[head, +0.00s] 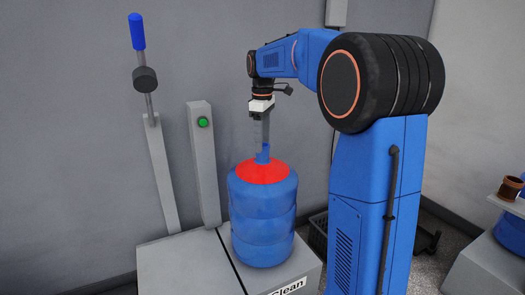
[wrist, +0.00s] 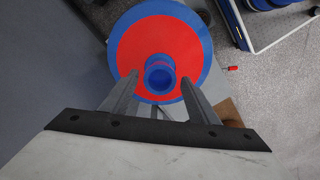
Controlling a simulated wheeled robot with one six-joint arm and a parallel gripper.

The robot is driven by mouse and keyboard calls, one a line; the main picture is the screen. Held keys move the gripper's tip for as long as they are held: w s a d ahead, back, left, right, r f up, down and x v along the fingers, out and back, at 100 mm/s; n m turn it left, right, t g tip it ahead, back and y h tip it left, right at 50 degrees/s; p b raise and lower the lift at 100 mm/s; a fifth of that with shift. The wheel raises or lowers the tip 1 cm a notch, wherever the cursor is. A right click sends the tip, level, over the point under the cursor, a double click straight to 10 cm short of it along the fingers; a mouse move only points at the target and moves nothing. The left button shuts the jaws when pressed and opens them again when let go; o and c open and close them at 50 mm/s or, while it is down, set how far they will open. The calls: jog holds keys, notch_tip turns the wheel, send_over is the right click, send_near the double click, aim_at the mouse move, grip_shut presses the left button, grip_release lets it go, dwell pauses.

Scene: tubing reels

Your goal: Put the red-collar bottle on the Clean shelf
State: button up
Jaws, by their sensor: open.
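The red-collar bottle (head: 262,215) is a large blue water bottle with a red ring around its neck. It stands upright on the light grey Clean shelf (head: 312,272), whose label shows at the front edge. My gripper (head: 262,143) points straight down above the bottle, with its fingers at the neck. In the wrist view my gripper (wrist: 160,88) is open, one finger on each side of the round blue neck of the bottle (wrist: 130,50). I cannot tell whether either finger touches the neck. The far side of the bottle is hidden.
A lever with a blue handle (head: 137,32) and a grey post with a green button (head: 203,123) stand left of the bottle. A dark crate (head: 318,232) is on the floor behind. At the right edge a brown cup-like item (head: 510,188) sits on another stand.

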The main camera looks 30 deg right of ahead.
notch_tip(320, 180, up, 7)
jog(key=shift+r, duration=0.1)
jog(key=s+a+f+m+t, duration=0.1)
jog(key=s+a+f+m, duration=0.2)
jog(key=s, duration=0.6)
jog(key=s+a+f+m+t, duration=0.1)
jog(key=s+a+f, duration=0.3)
jog(key=s, duration=0.6)
jog(key=s+a+f+m+t, duration=0.2)
jog(key=s+f+m, duration=0.15)
jog(key=s, duration=0.55)
jog(key=s+f+m, duration=0.1)
jog(key=s+f, duration=0.7)
jog(key=f, duration=0.1)
jog(key=shift+s+a+f+t, duration=0.15)
jog(key=shift+a+f+t, duration=0.25)
jog(key=shift+m, duration=0.25)
